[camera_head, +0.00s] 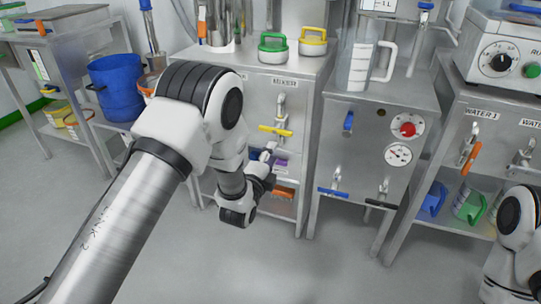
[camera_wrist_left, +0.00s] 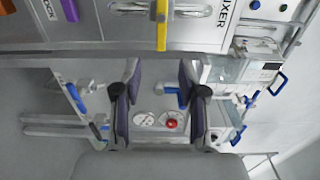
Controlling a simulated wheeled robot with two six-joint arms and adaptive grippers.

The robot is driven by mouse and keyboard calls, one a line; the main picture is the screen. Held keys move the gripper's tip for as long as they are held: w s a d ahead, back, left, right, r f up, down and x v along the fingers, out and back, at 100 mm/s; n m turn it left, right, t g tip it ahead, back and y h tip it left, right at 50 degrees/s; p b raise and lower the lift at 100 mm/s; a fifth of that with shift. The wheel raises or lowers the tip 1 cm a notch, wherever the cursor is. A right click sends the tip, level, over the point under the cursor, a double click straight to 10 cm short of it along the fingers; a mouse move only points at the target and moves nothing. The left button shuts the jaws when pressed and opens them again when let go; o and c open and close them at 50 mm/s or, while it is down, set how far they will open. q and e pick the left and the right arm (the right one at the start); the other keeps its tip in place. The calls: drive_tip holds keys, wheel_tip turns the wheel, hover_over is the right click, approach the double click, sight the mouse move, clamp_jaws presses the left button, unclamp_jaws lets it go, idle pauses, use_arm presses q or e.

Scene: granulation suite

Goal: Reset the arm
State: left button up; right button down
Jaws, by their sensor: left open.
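My left arm (camera_head: 115,225) reaches in from the lower left in the head view and bends down at its white joint. My left gripper (camera_head: 268,155) is small there, in front of the mixer cabinet and partly hidden by the wrist. In the left wrist view, the two dark fingers of my left gripper (camera_wrist_left: 158,85) stand apart with nothing between them but the background. Part of my right arm (camera_head: 515,240) shows at the lower right edge of the head view. Its gripper is out of the picture.
The mixer cabinet (camera_head: 290,97) has a yellow-handled valve (camera_head: 275,130), also in the left wrist view (camera_wrist_left: 161,25). A panel with a red knob (camera_head: 407,130) and gauge stands right of it. A blue bucket (camera_head: 118,85) is at left. The front floor (camera_head: 300,270) is clear.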

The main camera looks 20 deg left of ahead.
idle(0.3)
use_arm(q)
drive_tip(key=s+a+f+n+g+y, duration=0.1)
drive_tip(key=s+a+f+n+g, duration=0.2)
drive_tip(key=s+f, duration=0.8)
drive_tip(key=s+a+f+n+g, duration=0.1)
drive_tip(key=s+f+n+g, duration=0.1)
drive_tip(key=s+f+g, duration=0.65)
drive_tip(key=s+f+n+g, duration=0.35)
drive_tip(key=s+n, duration=0.35)
drive_tip(key=s, duration=0.5)
drive_tip(key=s+f+n+g, duration=0.3)
drive_tip(key=s+f+n, duration=0.3)
drive_tip(key=s, duration=0.6)
wheel_tip(320, 180, up, 33)
drive_tip(key=n+p, duration=0.1)
drive_tip(key=p, duration=3.1)
drive_tip(key=shift+w, duration=0.15)
drive_tip(key=shift+d+r, duration=0.1)
